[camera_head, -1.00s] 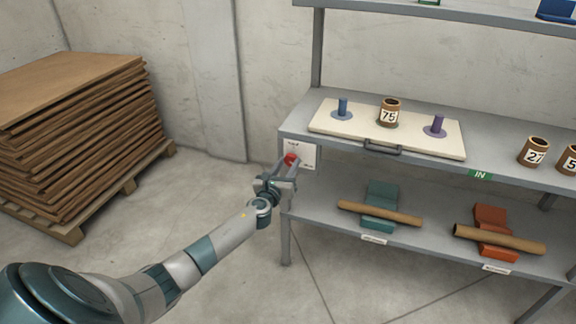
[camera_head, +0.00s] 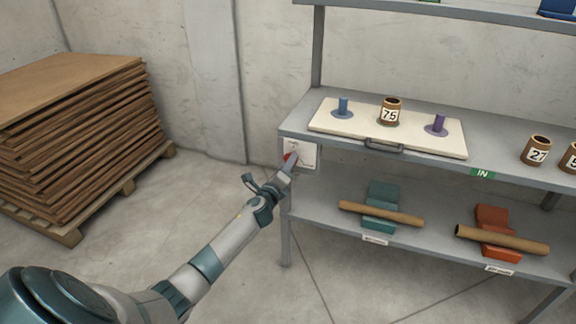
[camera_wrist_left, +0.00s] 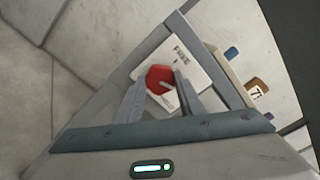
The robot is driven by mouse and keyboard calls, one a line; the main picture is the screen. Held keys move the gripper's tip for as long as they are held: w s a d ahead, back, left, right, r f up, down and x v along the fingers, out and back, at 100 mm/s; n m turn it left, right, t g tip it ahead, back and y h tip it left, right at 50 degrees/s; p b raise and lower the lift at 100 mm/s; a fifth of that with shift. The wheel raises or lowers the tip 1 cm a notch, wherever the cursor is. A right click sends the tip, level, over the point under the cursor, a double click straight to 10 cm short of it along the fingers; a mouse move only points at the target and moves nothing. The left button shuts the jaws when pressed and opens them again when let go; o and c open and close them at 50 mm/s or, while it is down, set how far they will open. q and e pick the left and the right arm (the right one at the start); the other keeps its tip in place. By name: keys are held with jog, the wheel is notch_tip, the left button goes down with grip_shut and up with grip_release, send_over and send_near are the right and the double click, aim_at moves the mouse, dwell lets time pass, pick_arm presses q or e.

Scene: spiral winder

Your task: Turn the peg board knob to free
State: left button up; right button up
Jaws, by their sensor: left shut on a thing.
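The red knob (camera_head: 287,156) sits on a white plate (camera_head: 306,153) at the left end of the shelf's front edge. In the left wrist view the red knob (camera_wrist_left: 157,78) lies between my two fingers, and a pale mark shows on it. The white plate (camera_wrist_left: 194,69) there carries the word FREE. My left gripper (camera_head: 290,164) is at the plate, shut on the knob, and partly hides it in the head view. Whether the knob's mark lines up with FREE I cannot tell. My right gripper is not in view.
The cream peg board (camera_head: 330,125) lies on the shelf with a blue peg, a purple peg and a tube marked 75. A grey handle (camera_head: 384,146) is at its front. Rolls rest on cradles on the lower shelf (camera_head: 330,228). Stacked brown sheets (camera_head: 90,130) stand left.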

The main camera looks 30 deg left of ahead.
pick_arm(q)
jog(key=shift+n+p, duration=1.05)
jog(key=shift+n, duration=6.05)
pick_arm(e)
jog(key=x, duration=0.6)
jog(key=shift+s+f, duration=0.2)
pick_arm(q)
jog(key=o, duration=1.1)
